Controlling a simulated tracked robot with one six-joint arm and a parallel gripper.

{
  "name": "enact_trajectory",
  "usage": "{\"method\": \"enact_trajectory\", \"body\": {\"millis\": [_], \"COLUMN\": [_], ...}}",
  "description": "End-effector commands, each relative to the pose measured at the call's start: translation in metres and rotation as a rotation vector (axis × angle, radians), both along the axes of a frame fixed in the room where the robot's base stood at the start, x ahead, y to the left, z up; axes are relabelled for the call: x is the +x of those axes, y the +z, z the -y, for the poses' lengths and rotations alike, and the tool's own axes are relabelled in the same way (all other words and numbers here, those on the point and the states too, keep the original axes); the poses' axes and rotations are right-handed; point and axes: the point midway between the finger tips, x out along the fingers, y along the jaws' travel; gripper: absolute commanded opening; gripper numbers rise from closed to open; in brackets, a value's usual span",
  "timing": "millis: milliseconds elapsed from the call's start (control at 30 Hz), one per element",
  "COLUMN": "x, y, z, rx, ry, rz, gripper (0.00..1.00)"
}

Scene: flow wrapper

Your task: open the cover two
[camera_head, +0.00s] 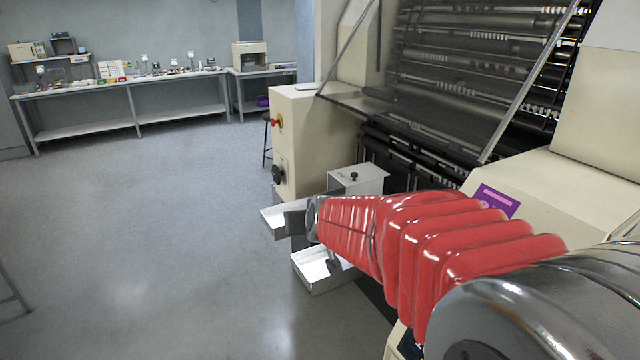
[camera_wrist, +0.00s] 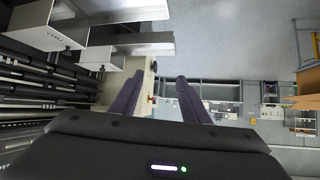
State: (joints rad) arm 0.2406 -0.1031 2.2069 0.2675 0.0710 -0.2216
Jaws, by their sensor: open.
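The flow wrapper is a large cream machine (camera_head: 315,140) at the right of the head view. Its rollers (camera_head: 470,60) show between two slanted metal struts. A dark flat panel (camera_head: 365,103) juts out below the upper rollers. I cannot tell which part is cover two. My red-sleeved arm reaches left in front of the machine. My gripper's two dark fingers (camera_wrist: 158,92) are apart in the wrist view, with nothing between them. The rollers also show at the left of that view (camera_wrist: 35,85). In the head view the fingers are not clearly seen.
A red button (camera_head: 278,121) is on the machine's end. Benches with small items (camera_head: 130,85) line the far wall.

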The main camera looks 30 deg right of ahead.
Motion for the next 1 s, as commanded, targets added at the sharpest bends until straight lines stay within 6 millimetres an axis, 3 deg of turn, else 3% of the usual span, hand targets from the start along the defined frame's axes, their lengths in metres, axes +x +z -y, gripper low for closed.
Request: {"method": "enact_trajectory", "body": {"millis": [200,500,800,1000], "x": [0.049,0.095,0.115,0.113], "y": [-0.014,-0.039,-0.076,-0.105], "z": [0.052,0.134,0.218,0.272], "rx": [-0.024,-0.091,-0.18,-0.255], "ry": [-0.08,-0.208,-0.338,-0.425], "rz": [0.102,0.239,0.364,0.439], "gripper": [0.42,0.42,0.42,0.42]}}
